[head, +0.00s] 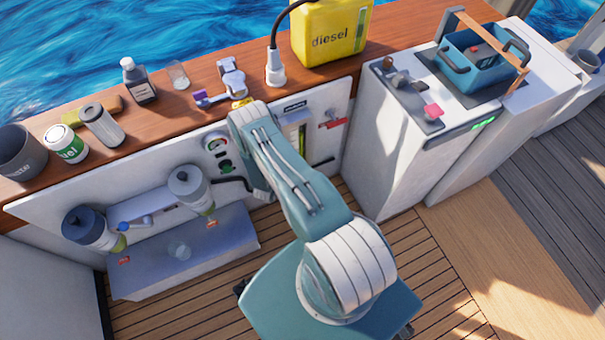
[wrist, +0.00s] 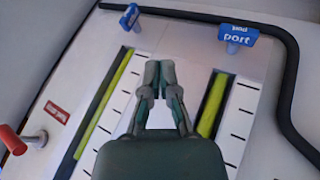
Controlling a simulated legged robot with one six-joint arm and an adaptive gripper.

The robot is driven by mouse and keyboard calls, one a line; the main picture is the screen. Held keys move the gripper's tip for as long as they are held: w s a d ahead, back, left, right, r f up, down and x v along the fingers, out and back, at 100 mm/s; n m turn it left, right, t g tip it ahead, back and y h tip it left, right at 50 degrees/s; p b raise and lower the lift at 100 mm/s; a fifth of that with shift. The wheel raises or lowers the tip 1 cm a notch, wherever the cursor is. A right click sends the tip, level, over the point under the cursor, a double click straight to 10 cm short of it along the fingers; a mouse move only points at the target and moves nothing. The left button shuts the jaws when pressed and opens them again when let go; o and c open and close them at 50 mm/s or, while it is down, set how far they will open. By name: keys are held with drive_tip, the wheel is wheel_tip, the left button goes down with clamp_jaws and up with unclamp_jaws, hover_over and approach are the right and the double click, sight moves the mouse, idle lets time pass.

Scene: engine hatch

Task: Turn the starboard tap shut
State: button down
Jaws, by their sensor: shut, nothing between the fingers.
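My gripper (wrist: 160,72) is shut and empty, in front of a white panel with two sight gauges. Its fingertips lie between the left gauge (wrist: 104,105) and the right gauge (wrist: 212,105), both with yellow-green columns. A blue tap (wrist: 130,17) sits above the left gauge, seen narrow, with no readable label. A second blue tap labelled "port" (wrist: 238,33) sits above the right gauge, its label facing me. The fingertips are below both taps in the picture and appear apart from them. In the head view my arm hides the gripper and both taps; one gauge (head: 302,137) shows beside it.
A black hose (wrist: 290,80) runs along the top and right of the panel. A red handle (wrist: 12,140) sticks out at the left; it also shows in the head view (head: 333,123). A wooden ledge (head: 205,112) above holds a yellow diesel can (head: 330,32) and several small items.

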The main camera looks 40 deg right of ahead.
drive_tip(key=w+d+f, duration=0.1)
drive_tip(key=d+f, duration=0.6)
drive_tip(key=d, duration=0.2)
drive_tip(key=shift+w+f, duration=0.2)
drive_tip(key=shift+f, duration=0.05)
drive_tip(key=shift+s+d+r, duration=0.1)
idle(0.4)
